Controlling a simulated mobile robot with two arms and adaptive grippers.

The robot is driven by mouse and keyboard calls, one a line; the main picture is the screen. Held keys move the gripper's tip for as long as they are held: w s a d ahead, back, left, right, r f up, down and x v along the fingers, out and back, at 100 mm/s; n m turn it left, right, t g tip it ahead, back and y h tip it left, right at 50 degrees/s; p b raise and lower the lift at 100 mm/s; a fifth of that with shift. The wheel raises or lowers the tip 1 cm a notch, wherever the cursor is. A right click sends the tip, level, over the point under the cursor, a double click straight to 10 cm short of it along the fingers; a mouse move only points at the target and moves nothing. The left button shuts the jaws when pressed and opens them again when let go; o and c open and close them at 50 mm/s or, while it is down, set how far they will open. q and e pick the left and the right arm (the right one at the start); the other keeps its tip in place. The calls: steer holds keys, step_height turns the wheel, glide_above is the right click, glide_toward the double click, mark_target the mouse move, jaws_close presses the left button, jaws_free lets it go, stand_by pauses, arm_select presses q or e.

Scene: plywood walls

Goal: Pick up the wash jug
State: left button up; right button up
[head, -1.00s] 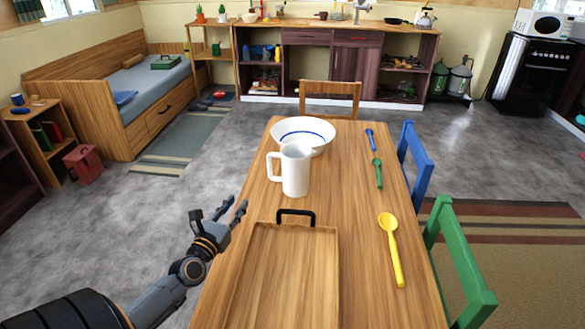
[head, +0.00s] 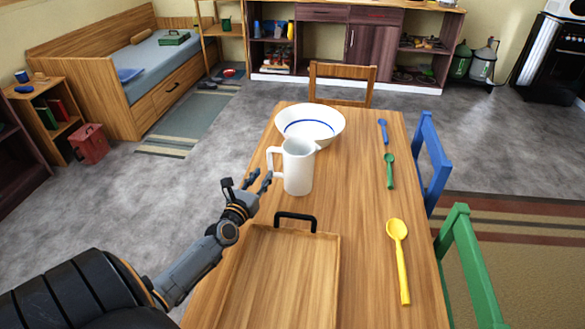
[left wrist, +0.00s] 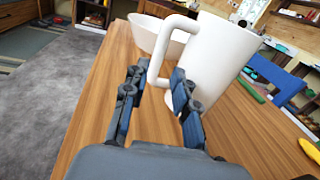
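The white wash jug (head: 299,168) stands upright on the wooden table, its handle on the left side. My left gripper (head: 262,184) is just left of the jug, by the handle. In the left wrist view the jug (left wrist: 222,60) is large and close, and the open fingers of the left gripper (left wrist: 155,95) lie on either side of the lower handle. The fingers are apart from each other, and I cannot tell whether either touches the handle. My right gripper is not in view.
A white basin with a blue line (head: 311,124) stands just behind the jug. A wooden tray (head: 285,285) with a black handle lies in front. Blue, green and yellow spoons (head: 399,255) lie along the right. Blue and green chairs (head: 468,265) stand at the right edge.

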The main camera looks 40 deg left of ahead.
mark_target(269, 164)
arm_select(q)
steer(key=shift+w+a, duration=0.2)
steer(key=shift+w, duration=0.45)
steer(key=shift+w+a, duration=0.1)
steer(key=shift+w, duration=0.35)
steer(key=shift+w+a, duration=0.15)
steer(key=shift+w, duration=0.15)
steer(key=x, duration=0.4)
steer(key=shift+a, duration=0.15)
steer(key=shift+w, duration=0.15)
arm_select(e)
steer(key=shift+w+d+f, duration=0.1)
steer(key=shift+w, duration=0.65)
arm_select(q)
jaws_close()
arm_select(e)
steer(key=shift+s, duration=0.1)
arm_select(q)
steer(key=shift+r, duration=0.1)
